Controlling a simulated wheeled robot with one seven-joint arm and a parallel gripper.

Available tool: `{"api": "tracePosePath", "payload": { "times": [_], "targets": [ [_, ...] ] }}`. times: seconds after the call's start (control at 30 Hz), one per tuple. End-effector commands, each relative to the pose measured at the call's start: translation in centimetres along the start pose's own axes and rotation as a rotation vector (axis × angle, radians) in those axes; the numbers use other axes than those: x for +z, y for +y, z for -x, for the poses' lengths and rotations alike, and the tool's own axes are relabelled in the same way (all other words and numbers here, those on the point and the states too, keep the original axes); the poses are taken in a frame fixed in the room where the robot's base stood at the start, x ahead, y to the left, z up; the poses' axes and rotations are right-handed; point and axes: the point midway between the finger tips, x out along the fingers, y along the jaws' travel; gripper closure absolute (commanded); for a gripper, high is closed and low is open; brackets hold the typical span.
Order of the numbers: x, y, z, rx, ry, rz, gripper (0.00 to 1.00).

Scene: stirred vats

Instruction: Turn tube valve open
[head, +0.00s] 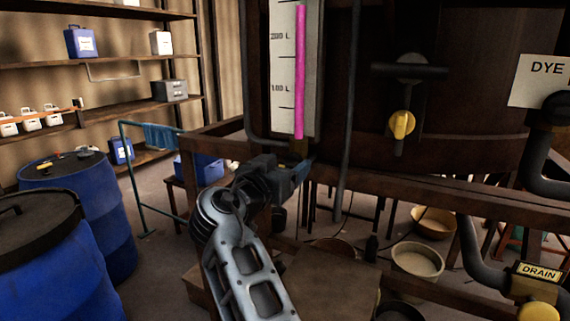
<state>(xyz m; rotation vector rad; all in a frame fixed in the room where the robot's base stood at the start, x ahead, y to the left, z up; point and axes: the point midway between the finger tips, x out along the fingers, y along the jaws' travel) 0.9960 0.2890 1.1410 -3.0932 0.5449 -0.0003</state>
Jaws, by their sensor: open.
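The sight tube (300,70), filled with pink liquid, stands upright against a white litre scale (283,60) on the dark vat. A small brownish fitting (299,147) sits at the foot of the tube. I cannot make out a valve handle there, and my gripper and arm cover part of that area. My gripper (300,166) is open, just below the fitting in the picture. I cannot tell whether it touches anything, and its fingertips are hard to make out.
A yellow-handled valve (402,123) is on the vat to the right. A "DRAIN" label (538,272) is at lower right. A wooden beam (440,178) crosses below the vat. Blue barrels (107,215) stand left; bowls (417,262) sit beneath.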

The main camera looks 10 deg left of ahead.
Motion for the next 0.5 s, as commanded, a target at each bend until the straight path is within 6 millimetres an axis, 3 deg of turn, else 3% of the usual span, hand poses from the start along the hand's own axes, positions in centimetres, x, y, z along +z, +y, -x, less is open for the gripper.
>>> {"api": "tracePosePath", "payload": {
  "times": [0.2, 0.5],
  "targets": [
    [0.05, 0.00, -0.05, 0.000, 0.000, 0.000, 0.28],
    [0.05, -0.01, -0.02, -0.001, 0.000, 0.001, 0.55]
  ]
}}
